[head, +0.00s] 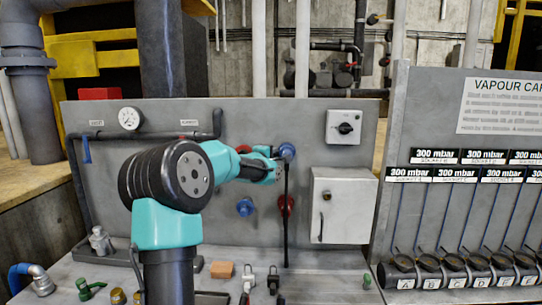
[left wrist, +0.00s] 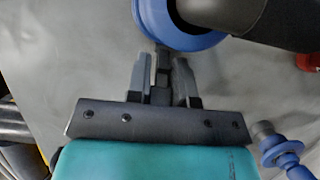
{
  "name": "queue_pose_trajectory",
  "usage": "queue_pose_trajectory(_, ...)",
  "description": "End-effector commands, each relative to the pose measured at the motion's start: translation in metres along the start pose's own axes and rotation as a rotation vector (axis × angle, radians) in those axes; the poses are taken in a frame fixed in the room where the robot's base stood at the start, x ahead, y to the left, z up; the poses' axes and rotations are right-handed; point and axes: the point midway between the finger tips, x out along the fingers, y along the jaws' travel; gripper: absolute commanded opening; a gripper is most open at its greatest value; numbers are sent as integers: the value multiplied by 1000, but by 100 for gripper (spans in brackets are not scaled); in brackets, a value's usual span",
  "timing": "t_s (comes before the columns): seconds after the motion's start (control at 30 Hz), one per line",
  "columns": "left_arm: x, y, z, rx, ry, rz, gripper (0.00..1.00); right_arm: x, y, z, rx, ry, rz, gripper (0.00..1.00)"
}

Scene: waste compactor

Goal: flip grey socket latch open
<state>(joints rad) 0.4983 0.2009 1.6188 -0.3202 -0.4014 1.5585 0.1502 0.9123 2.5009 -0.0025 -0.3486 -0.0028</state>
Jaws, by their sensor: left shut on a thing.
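My left gripper (head: 278,166) reaches the grey panel at a blue socket (head: 288,151) with a black hose hanging from it. In the left wrist view, the gripper's fingers (left wrist: 163,78) are closed on a narrow dark grey latch tab (left wrist: 162,60) at the lower rim of the blue socket ring (left wrist: 153,30). The tab's far end meets the ring, and the fingers hide its sides. A thick black plug (left wrist: 235,18) covers much of the ring. My right gripper is not in view.
A second blue socket (head: 245,207) sits lower left on the panel, and a red fitting (head: 286,205) is below the gripper. A white cabinet (head: 343,206) stands right. Loose fittings and an orange block (head: 222,270) lie on the bench.

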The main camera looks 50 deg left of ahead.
Motion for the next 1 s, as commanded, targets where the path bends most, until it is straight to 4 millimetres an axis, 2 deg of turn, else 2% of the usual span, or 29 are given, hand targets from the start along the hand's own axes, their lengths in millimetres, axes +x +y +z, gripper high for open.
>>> queue_pose_trajectory(0.37, 1, 3, -6, 6, -64, 12, 0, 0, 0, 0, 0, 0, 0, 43)
queue_pose_trajectory(0.97, 2, 2, -4, 0, -130, 3, 0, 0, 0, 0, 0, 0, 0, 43)
queue_pose_trajectory(1.0, 2, 2, -4, 0, -130, 2, 22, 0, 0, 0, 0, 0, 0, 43)
